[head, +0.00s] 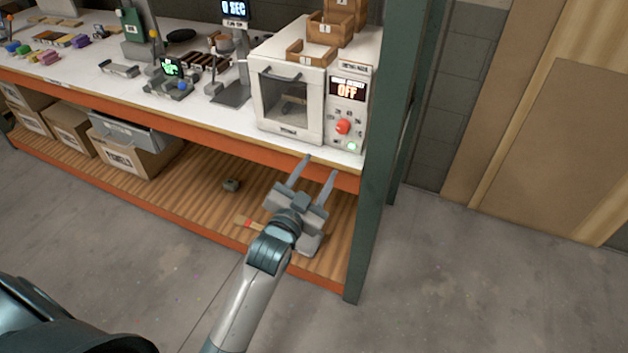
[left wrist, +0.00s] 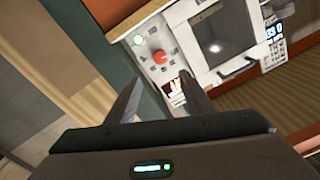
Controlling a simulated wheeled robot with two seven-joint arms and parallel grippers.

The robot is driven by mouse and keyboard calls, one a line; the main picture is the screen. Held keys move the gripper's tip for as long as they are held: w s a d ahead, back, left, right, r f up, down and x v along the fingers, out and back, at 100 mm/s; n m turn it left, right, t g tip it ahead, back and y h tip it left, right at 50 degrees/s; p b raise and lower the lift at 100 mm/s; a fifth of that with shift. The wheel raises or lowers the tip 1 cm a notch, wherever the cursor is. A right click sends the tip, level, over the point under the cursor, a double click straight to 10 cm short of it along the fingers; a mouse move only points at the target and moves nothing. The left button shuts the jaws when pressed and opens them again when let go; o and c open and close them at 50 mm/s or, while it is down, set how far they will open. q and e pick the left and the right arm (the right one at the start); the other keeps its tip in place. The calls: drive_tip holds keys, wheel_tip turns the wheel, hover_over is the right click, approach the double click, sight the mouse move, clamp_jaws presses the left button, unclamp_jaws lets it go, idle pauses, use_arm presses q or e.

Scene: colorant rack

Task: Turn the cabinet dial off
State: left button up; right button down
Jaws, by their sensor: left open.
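The white cabinet (head: 287,135) stands at the right end of the bench. A green-lit button (head: 351,146) is under the dial. My left gripper (head: 318,166) is open and empty, in front of and below the panel, apart from the dial. In the left wrist view the dial (left wrist: 159,58) shows beyond the open fingers (left wrist: 165,92). The dial's pointer is too small to read. My right gripper is not in view.
A green rack post (head: 385,150) stands just right of the cabinet. The orange shelf edge (head: 330,172) runs below it. Wooden trays (head: 312,52) sit on top. Instruments fill the bench to the left, and boxes (head: 130,150) stand on the lower shelf.

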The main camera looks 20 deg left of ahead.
use_arm(q)
drive_tip(key=shift+s, duration=0.9)
wheel_tip(320, 180, down, 25)
drive_tip(key=s+d+g, duration=0.2)
drive_tip(key=s+g, duration=0.1)
drive_tip(key=g, duration=0.2)
drive_tip(key=s+f+g, duration=0.1)
drive_tip(key=s+f, duration=0.2)
drive_tip(key=f, duration=0.3)
drive_tip(key=s+f+n+g, duration=0.1)
drive_tip(key=s+f+g, duration=0.1)
drive_tip(key=s+f, duration=0.35)
drive_tip(key=s+f+g, duration=0.1)
drive_tip(key=s+f, duration=0.1)
drive_tip(key=f, duration=0.6)
drive_tip(key=s+a+f+g, duration=0.2)
drive_tip(key=s+f+g, duration=0.2)
drive_tip(key=s+f, duration=1.4)
drive_tip(key=s+a+f+g, duration=0.1)
drive_tip(key=s+f+g, duration=0.1)
drive_tip(key=s, duration=0.9)
drive_tip(key=s+a+f+n+g, duration=0.1)
drive_tip(key=s+a+f+g, duration=0.1)
drive_tip(key=s, duration=0.9)
drive_tip(key=shift+f+b, duration=0.35)
drive_tip(key=shift+f, duration=0.05)
